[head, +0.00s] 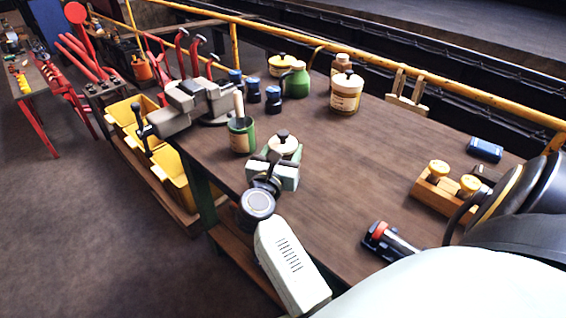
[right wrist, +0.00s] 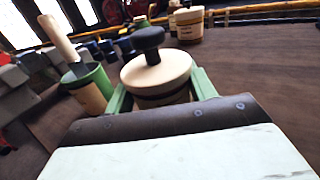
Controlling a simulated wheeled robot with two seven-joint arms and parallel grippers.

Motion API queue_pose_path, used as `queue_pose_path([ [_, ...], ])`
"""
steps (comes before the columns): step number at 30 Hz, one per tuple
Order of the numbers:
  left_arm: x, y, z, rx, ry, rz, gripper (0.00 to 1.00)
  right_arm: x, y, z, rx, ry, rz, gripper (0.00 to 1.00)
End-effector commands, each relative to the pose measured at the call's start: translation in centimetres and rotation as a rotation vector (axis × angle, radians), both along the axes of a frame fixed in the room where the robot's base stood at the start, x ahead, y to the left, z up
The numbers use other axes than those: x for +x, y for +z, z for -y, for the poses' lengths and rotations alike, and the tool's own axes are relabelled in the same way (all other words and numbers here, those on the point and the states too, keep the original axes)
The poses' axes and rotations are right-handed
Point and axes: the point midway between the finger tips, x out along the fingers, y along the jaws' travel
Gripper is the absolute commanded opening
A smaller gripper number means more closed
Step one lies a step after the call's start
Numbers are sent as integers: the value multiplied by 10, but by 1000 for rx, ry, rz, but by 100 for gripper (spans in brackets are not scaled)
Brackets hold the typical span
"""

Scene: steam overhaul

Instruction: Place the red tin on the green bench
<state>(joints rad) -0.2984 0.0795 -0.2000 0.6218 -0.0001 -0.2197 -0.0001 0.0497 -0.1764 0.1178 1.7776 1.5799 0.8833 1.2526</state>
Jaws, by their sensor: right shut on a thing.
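My right gripper (head: 284,160) is shut on a lidded tin with a cream lid and black knob (head: 284,143). The tin also shows in the right wrist view (right wrist: 156,75), upright between the green finger pads. Its body is mostly hidden, so I cannot make out a red colour. It is over the near edge area of a brown-topped bench with green legs (head: 325,180); I cannot tell whether its base touches the top. No clearly red tin shows elsewhere. My left gripper is not in view.
A green pot with a wooden handle (head: 241,134) stands just left of the tin, beside a grey vise (head: 190,105). A cream-lidded jar (head: 346,92), green bottle (head: 297,80) and blue tins stand behind. A wooden block (head: 447,188) is at right. The bench middle is clear.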

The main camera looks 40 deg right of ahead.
Motion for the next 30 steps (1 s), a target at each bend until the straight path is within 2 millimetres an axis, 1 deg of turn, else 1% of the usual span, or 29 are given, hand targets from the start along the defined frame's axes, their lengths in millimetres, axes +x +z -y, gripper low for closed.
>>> queue_pose_path([
  [6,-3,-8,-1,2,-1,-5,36,1,-27,0,-4,2,1,13],
  [9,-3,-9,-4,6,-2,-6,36,1,-34,0,-4,1,3,13],
  [18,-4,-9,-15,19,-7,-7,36,0,-35,0,-3,1,4,13],
  [23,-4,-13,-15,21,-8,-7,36,0,-39,0,-3,1,4,13],
  [24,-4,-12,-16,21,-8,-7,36,0,-41,0,0,1,0,58],
  [28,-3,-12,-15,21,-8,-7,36,0,-40,0,0,1,0,75],
  [29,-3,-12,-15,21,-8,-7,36,0,-40,0,0,1,0,77],
  [30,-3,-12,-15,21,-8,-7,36,0,-40,0,0,1,0,77],
])
